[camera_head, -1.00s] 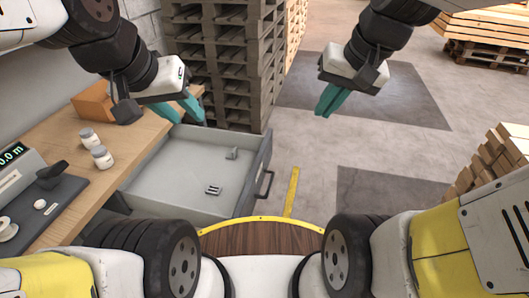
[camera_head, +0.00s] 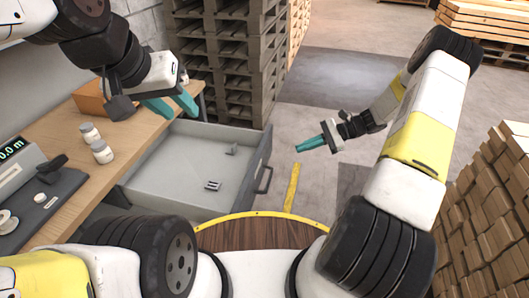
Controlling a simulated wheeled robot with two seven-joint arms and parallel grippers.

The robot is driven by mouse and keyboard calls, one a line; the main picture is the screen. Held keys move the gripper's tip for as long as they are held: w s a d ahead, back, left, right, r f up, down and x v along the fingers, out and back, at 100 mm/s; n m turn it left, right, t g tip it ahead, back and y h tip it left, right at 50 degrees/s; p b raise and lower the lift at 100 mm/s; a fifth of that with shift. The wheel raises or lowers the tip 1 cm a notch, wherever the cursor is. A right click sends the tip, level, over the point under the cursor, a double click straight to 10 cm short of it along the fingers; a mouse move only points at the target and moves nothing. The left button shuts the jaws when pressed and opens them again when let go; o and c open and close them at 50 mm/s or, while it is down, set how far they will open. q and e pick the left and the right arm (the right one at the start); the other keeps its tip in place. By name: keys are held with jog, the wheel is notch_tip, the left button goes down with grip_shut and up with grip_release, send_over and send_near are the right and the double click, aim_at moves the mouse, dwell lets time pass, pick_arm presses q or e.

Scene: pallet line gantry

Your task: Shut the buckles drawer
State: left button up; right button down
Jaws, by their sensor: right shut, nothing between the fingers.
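The grey drawer (camera_head: 168,185) stands pulled out from the wooden bench, with a dark handle (camera_head: 264,180) on its front at the right. Small metal buckles (camera_head: 213,185) lie on its floor. My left gripper (camera_head: 172,106) is above the bench edge and the drawer's far side, its teal fingers spread apart with nothing visible between them. My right gripper (camera_head: 299,147) is to the right of the drawer front, apart from the handle, its teal fingers together and pointing left. Nothing is held in it.
On the bench (camera_head: 50,133) stand two white jars (camera_head: 101,152), an orange box (camera_head: 92,97) and a scale with a display (camera_head: 18,150). Stacked pallets (camera_head: 222,65) rise behind the drawer. A stack of wooden blocks (camera_head: 490,200) stands at the right.

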aim_at(259, 169)
notch_tip(259, 169, down, 16)
jog(key=m+t+y, duration=0.4)
jog(key=m+t, duration=0.2)
jog(key=m, duration=0.2)
jog(key=x, duration=1.3)
jog(key=shift+w, duration=0.2)
jog(key=shift+a, duration=0.15)
